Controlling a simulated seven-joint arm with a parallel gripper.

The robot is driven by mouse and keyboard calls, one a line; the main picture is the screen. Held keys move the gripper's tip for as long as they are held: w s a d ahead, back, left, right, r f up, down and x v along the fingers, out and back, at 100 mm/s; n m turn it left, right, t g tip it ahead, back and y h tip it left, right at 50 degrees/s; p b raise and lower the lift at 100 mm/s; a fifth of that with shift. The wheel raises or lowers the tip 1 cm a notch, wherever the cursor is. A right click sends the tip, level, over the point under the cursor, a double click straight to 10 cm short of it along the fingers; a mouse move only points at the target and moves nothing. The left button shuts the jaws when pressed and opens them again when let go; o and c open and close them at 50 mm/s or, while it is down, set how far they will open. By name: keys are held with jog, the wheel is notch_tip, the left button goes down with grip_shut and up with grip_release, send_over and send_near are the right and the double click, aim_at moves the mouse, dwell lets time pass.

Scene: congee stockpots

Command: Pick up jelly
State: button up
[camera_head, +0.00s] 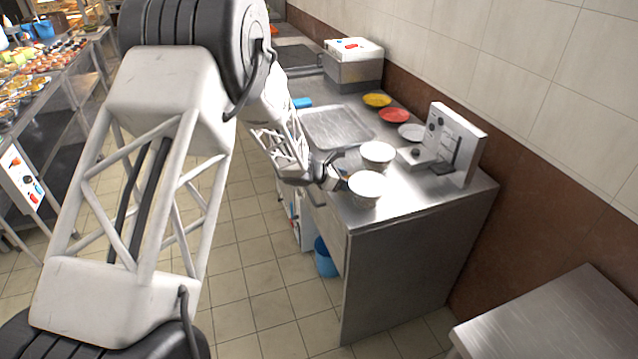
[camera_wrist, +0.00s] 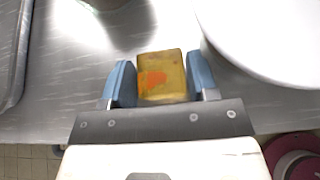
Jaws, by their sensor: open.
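The jelly (camera_wrist: 163,80) is a small yellow-brown see-through block with an orange patch, on the steel counter in the wrist view. My gripper (camera_wrist: 161,74) has its two blue fingers apart, one on each side of the jelly. A narrow gap shows at the left finger; at the right finger I cannot tell whether it touches. In the head view my gripper (camera_head: 337,177) is low at the counter's front edge, beside the nearer white bowl (camera_head: 365,188). The jelly is mostly hidden there.
The nearer bowl's rim (camera_wrist: 270,40) is close right of my gripper. Another white bowl (camera_head: 378,153) stands behind it. A steel tray (camera_head: 338,127) lies left, coloured plates (camera_head: 394,115) and a white device (camera_head: 452,140) toward the wall. A blue bin (camera_head: 325,260) stands below.

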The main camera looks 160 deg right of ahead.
jog(key=c, duration=0.7)
jog(key=shift+o, duration=0.2)
jog(key=shift+r, duration=0.15)
jog(key=shift+s+d+r, duration=0.1)
jog(key=shift+s+r, duration=0.05)
jog(key=shift+r, duration=0.7)
notch_tip(320, 180, up, 5)
jog(key=shift+r, duration=0.15)
jog(key=s+d, duration=1.3)
jog(key=d, duration=0.1)
jog(key=shift+s, duration=0.4)
